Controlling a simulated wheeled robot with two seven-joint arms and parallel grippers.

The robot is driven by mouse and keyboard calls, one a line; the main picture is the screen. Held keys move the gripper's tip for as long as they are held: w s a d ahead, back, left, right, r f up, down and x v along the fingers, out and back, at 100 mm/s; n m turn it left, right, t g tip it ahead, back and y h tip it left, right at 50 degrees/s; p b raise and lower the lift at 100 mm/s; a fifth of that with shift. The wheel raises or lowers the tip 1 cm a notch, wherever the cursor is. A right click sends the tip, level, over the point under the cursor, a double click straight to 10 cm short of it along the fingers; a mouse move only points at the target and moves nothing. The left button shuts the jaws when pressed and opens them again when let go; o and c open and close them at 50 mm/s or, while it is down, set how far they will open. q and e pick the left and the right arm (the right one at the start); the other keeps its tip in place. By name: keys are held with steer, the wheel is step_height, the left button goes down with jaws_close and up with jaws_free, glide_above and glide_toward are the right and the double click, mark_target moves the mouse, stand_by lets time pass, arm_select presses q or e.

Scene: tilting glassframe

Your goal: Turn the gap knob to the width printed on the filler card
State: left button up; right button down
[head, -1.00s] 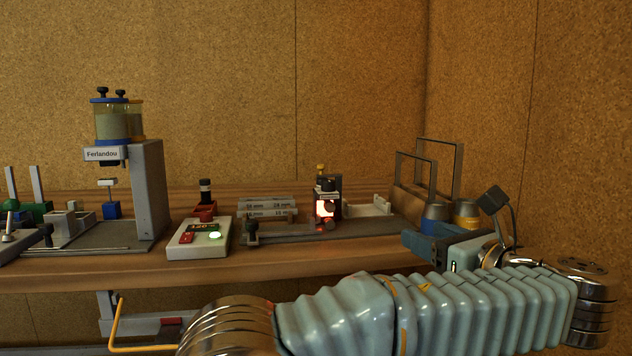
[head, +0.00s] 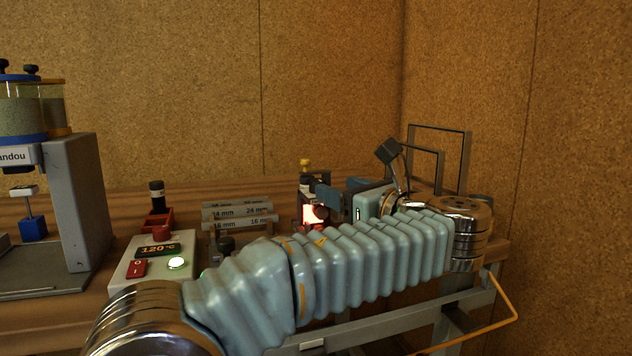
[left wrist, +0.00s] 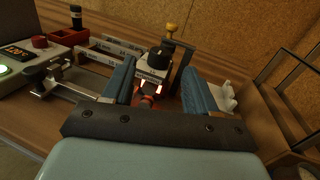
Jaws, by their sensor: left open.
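A black knob (left wrist: 158,57) stands on top of a small dark device with a white label (left wrist: 151,75) and a red glowing front; I take it for the gap knob. The label is too small to read. My left gripper (left wrist: 159,66) is open and empty, with one blue finger on each side of the device; I cannot tell whether either touches it. In the head view, the left gripper (head: 336,193) partly hides the device with its glowing front (head: 311,214). I cannot make out a filler card. My right gripper is not in view.
A control box (head: 132,258) reading 120°C, a red holder (head: 157,219) and bars marked in mm (head: 238,225) stand left of the device. Upright frames (head: 465,165) stand by the right wall. A canister machine (head: 82,200) is far left.

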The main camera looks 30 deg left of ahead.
mark_target(318, 179)
arm_select(q)
steer(key=x, duration=0.7)
steer(key=shift+w+a, duration=0.2)
steer(key=shift+a, duration=0.05)
steer(key=c, duration=0.9)
